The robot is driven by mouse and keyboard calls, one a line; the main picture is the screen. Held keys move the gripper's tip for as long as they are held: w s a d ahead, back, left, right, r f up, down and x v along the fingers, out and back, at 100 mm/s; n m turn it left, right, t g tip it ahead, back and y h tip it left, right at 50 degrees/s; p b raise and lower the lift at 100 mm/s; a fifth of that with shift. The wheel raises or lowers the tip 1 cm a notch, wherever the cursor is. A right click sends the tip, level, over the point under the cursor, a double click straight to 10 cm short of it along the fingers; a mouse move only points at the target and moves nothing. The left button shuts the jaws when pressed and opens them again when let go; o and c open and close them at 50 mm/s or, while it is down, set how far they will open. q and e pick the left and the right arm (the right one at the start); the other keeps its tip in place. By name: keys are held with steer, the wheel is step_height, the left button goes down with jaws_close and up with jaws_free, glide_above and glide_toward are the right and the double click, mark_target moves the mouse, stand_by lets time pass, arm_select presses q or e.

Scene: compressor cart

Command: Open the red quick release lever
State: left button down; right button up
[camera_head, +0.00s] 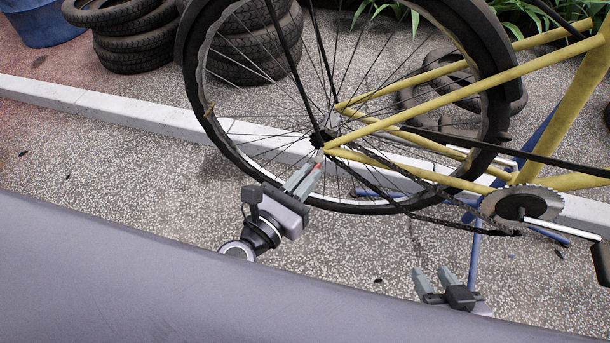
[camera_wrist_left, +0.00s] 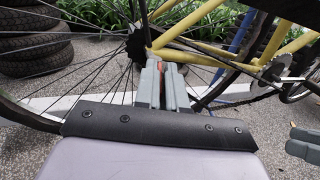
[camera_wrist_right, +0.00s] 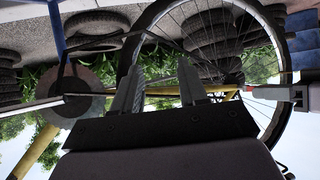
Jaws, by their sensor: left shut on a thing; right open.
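The red quick release lever (camera_head: 317,167) shows as a small red patch at the rear wheel hub of the yellow bicycle (camera_head: 420,105). My left gripper (camera_head: 312,172) is at the hub, with its fingers shut on the lever. In the left wrist view the red of the lever (camera_wrist_left: 161,66) shows between the fingertips, and the fingers hide most of it. My right gripper (camera_head: 432,272) is open and empty, low in front of the bicycle and apart from it. In the right wrist view its two fingers (camera_wrist_right: 160,85) stand apart with nothing between them.
The spoked rear wheel (camera_head: 240,130) and the chainring (camera_head: 522,205) are close to my grippers. A blue stand (camera_head: 476,255) is under the frame. Stacked tires (camera_head: 135,40) and a blue tub (camera_head: 42,22) stand at the back left. The paved ground at left is clear.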

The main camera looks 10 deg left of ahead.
arm_select(q)
steer(key=c, duration=1.3)
jaws_free()
steer(key=b+v, duration=0.1)
steer(key=v, duration=0.6)
steer(key=shift+b, duration=0.3)
